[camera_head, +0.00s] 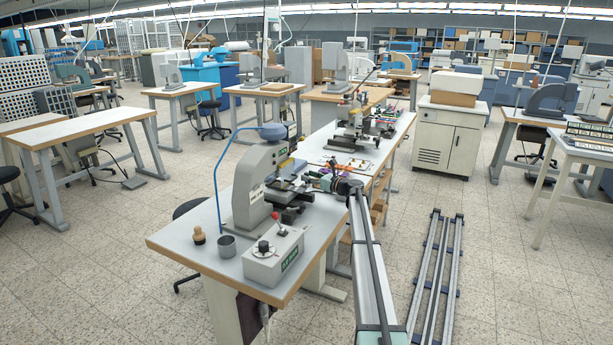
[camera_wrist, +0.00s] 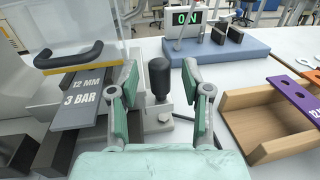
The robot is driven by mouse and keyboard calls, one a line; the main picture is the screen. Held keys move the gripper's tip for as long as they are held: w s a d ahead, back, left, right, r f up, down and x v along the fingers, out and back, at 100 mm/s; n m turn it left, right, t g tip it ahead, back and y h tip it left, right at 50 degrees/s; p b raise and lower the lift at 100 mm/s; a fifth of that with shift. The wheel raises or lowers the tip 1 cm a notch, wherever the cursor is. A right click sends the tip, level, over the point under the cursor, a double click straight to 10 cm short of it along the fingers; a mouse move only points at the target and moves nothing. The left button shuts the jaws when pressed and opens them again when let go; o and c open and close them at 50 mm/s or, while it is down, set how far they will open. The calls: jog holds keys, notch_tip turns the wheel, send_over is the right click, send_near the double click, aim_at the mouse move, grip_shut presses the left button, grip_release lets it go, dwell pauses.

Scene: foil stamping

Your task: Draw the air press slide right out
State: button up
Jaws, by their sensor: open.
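The air press (camera_head: 248,190) is a grey C-shaped machine on the near table in the head view. In the wrist view, a grey plate (camera_wrist: 85,92) marked "12 MM" and "3 BAR" lies at the press on the left. An upright black knob (camera_wrist: 160,78) stands on a grey metal part right of it, seemingly the slide's handle. My gripper (camera_wrist: 160,84) is open, with one green-padded finger on each side of the knob. Contact with the knob is not clear. In the head view my gripper (camera_head: 324,182) is small beside the press's front.
A clear guard with a black handle (camera_wrist: 70,58) stands above the plate. A wooden tray (camera_wrist: 258,108) with a purple piece (camera_wrist: 294,98) lies right of my gripper. A control box (camera_head: 274,258) stands at the table's front.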

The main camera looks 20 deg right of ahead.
jog(key=shift+x, duration=0.95)
grip_shut()
